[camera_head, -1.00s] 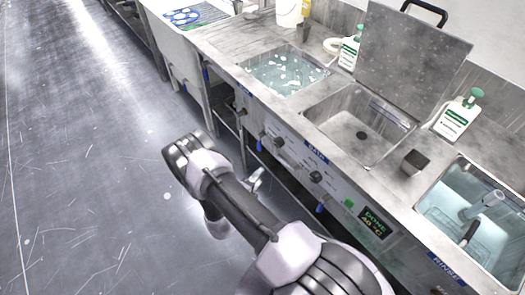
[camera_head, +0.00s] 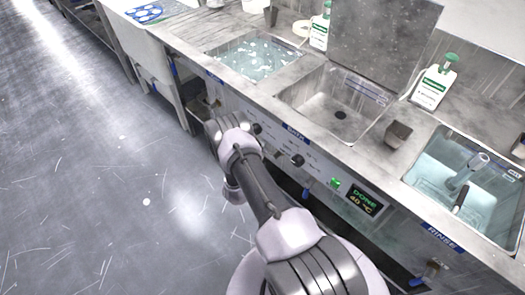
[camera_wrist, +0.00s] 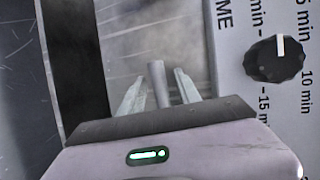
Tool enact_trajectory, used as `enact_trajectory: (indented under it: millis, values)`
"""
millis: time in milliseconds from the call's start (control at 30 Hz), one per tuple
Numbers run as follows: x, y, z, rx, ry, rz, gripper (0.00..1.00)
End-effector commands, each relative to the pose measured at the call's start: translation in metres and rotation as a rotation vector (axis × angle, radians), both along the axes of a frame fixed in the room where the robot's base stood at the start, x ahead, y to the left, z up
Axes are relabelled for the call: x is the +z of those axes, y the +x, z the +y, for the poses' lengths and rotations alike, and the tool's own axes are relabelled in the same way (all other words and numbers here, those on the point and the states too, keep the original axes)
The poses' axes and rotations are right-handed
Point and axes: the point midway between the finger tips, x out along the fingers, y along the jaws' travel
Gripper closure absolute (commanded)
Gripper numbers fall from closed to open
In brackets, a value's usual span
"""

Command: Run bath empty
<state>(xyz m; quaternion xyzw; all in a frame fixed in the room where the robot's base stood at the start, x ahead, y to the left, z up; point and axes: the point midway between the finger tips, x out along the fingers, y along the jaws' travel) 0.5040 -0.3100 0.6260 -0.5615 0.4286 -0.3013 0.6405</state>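The bath basin (camera_head: 318,108) behind the BATH label (camera_head: 295,134) shows a bare grey floor with a dark drain hole and no visible liquid. Its lid (camera_head: 384,42) stands raised at the back. The green display (camera_head: 363,202) reads DONE and 40 °C. In the wrist view my gripper (camera_wrist: 159,75) is open, its two fingers apart, with a grey rod (camera_wrist: 157,80) between them; I cannot tell if it touches them. A black timer knob (camera_wrist: 275,60) is on the panel to the right. In the head view my arm hides the fingers.
A water-filled basin with floating white bits (camera_head: 255,56) is to the left. The rinse basin (camera_head: 450,180), with water and a tap, is to the right. White bottles (camera_head: 433,88) and a dark block (camera_head: 397,134) stand on the counter. The floor at left is clear.

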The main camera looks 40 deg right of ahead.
Motion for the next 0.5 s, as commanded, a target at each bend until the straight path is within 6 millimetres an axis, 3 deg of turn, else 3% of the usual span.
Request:
enact_trajectory:
  millis: [233,400,500]
  values:
    - [0.0003,0.0005,-0.0007,0.0,0.0,0.0,0.62]
    - [0.0003,0.0004,-0.0005,0.0,0.0,0.0,0.96]
    - [0.0002,0.0003,-0.0004,0.0,0.0,0.0,1.0]
